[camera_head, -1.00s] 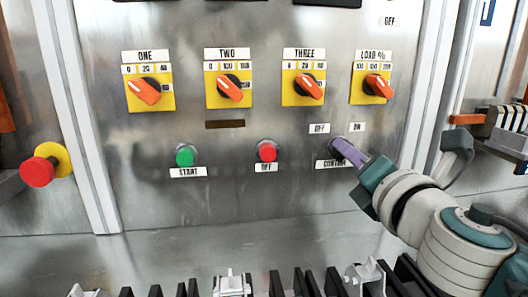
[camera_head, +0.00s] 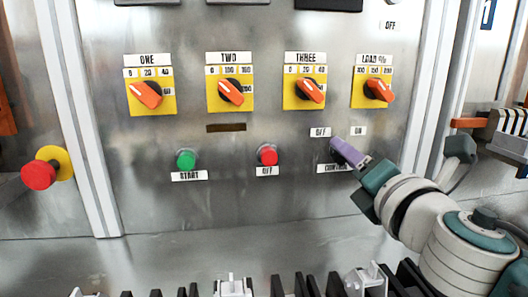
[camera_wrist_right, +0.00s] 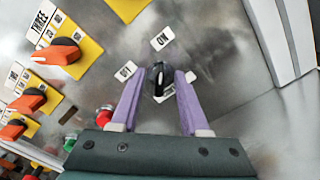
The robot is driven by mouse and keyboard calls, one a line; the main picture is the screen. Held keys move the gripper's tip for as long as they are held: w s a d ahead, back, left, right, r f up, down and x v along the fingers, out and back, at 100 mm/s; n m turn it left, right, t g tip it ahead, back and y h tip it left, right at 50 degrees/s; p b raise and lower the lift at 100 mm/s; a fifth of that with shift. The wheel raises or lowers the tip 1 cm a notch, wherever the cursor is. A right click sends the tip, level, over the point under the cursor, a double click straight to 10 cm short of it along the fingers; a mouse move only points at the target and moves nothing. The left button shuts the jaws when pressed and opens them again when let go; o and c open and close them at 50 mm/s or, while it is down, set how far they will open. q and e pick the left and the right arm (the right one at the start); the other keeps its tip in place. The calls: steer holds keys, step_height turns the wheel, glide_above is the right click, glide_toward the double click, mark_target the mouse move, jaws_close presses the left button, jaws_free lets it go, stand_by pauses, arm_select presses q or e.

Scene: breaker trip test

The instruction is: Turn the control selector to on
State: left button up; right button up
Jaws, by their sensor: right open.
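The control selector is a black knob (camera_wrist_right: 158,78) on the steel panel, seen in the right wrist view between OFF and ON labels. In the head view my right gripper (camera_head: 345,152) hides it, just above the control label (camera_head: 333,168). In the right wrist view the gripper's two purple fingers (camera_wrist_right: 158,100) are apart, one on each side of the knob. Whether they touch it I cannot tell. The ON label (camera_head: 358,131) is at upper right of the gripper and the OFF label (camera_head: 320,132) at upper left. My left gripper is not in view.
Orange rotary switches on yellow plates, such as switch THREE (camera_head: 310,92), line the panel above. A green start button (camera_head: 186,160) and a red off button (camera_head: 267,156) sit to the left. A red emergency button (camera_head: 39,174) is at far left.

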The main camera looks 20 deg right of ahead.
steer(key=shift+s, duration=0.1)
steer(key=b+v, duration=0.1)
steer(key=v, duration=0.8)
steer(key=shift+s+a, duration=0.15)
steer(key=shift+s, duration=0.2)
